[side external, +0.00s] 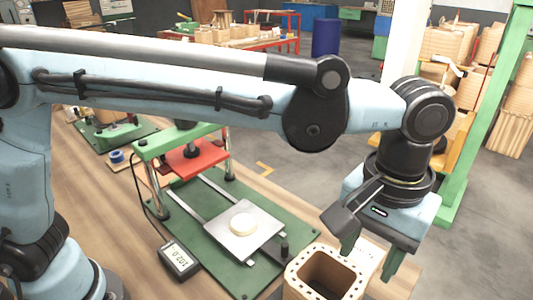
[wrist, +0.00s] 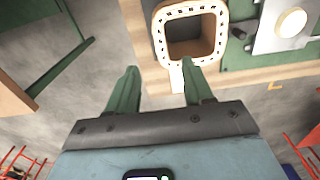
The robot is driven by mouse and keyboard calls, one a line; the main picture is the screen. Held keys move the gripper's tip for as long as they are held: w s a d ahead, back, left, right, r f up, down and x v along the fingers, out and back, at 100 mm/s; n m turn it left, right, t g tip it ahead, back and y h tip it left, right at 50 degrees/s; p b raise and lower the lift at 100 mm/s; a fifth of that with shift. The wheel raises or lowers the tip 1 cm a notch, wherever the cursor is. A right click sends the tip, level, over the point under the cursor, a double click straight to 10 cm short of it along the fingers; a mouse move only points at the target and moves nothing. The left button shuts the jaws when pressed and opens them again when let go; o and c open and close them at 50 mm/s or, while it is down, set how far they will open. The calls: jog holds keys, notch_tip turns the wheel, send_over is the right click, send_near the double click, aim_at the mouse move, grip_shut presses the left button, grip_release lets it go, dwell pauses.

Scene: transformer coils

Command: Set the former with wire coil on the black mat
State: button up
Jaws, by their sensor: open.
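A tan former (side external: 325,270) with a square, rounded opening and a rim of small holes stands upright near the table's edge. In the wrist view the former (wrist: 160,50) is at the top centre, its hollow facing the camera. I cannot make out wire on its outside. A dark grey patch beside it (wrist: 145,12) may be the black mat, mostly hidden by the former. My gripper (side external: 371,260), with two green fingers, is open and empty to the right of the former. In the wrist view my gripper (wrist: 159,70) has its right fingertip overlapping the former's near edge; contact is unclear.
A green press base (side external: 245,255) carries a metal plate (side external: 228,238) with a cream disc (side external: 243,224). A pale paper (side external: 367,262) lies beside the former. Bare floor lies beyond the table's edge.

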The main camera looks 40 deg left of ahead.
jog(key=w+a+r+t+h, duration=0.1)
jog(key=a+t, duration=0.1)
jog(key=a, duration=0.7)
jog(key=w+a+r+t, duration=0.1)
jog(key=w+a, duration=0.1)
jog(key=a, duration=0.7)
jog(key=s+a+f+t, duration=0.2)
jog(key=a, duration=0.5)
jog(key=s+a+f+t+y, duration=0.1)
jog(key=s+a+f+t, duration=0.1)
jog(key=a, duration=0.5)
jog(key=shift+s+a+f, duration=0.4)
jog(key=shift+s+f, duration=0.15)
jog(key=shift+s, duration=0.15)
